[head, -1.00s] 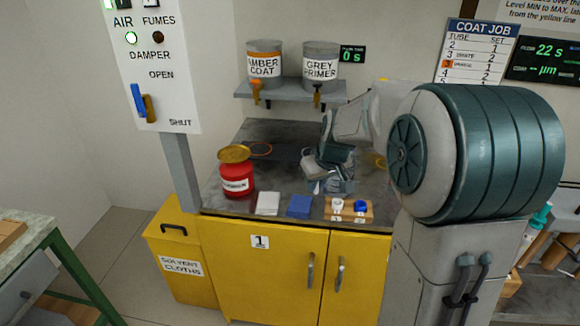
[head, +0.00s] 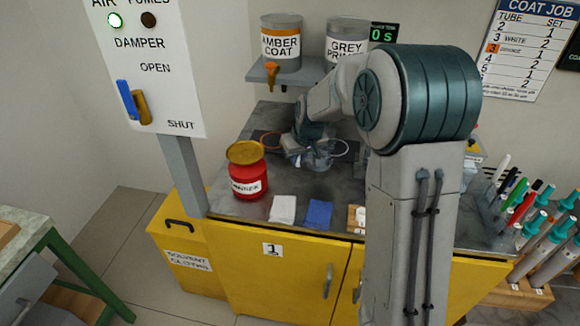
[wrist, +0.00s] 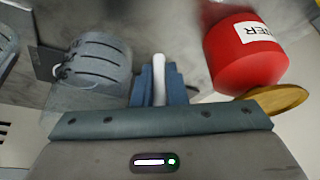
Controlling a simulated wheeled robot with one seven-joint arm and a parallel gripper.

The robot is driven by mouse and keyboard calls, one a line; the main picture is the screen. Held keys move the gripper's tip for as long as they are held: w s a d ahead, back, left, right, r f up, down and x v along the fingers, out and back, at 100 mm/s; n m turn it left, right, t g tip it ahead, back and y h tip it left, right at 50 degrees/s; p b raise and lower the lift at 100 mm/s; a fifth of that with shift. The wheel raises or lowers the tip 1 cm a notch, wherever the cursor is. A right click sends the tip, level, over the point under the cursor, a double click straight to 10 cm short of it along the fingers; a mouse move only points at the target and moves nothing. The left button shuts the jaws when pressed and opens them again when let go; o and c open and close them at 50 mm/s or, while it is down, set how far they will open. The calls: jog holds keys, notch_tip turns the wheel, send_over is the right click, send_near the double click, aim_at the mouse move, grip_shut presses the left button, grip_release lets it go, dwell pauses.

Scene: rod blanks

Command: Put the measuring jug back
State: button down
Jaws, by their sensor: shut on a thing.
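The measuring jug (head: 317,155) is clear grey and stands out faintly over the rear part of the bench in the head view. In the wrist view the jug (wrist: 97,60) shows dark graduation lines, to the left of my fingers. My gripper (wrist: 159,80) is shut on a pale upright bar that looks like the jug's handle. In the head view my gripper (head: 293,146) is at the jug's left side. I cannot tell whether the jug's base touches the bench.
A red tin (head: 249,178) with a gold lid stands left of my gripper, close by in the wrist view (wrist: 245,55). A white cloth (head: 283,209) and a blue cloth (head: 319,213) lie at the front edge. A shelf (head: 266,76) with two paint pots hangs behind.

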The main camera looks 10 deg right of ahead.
jog(key=shift+w+a+f, duration=0.35)
jog(key=shift+a+f, duration=0.05)
jog(key=shift+f, duration=0.55)
jog(key=shift+w+a+f, duration=0.3)
jog(key=shift+a+f, duration=0.15)
jog(key=shift+f, duration=0.55)
jog(key=shift+w+a+f, duration=0.35)
jog(key=shift+a+f, duration=0.05)
jog(key=shift+f, duration=0.55)
jog(key=shift+f, duration=0.1)
jog(key=c, duration=1.5)
grip_release()
jog(key=shift+o, duration=0.2)
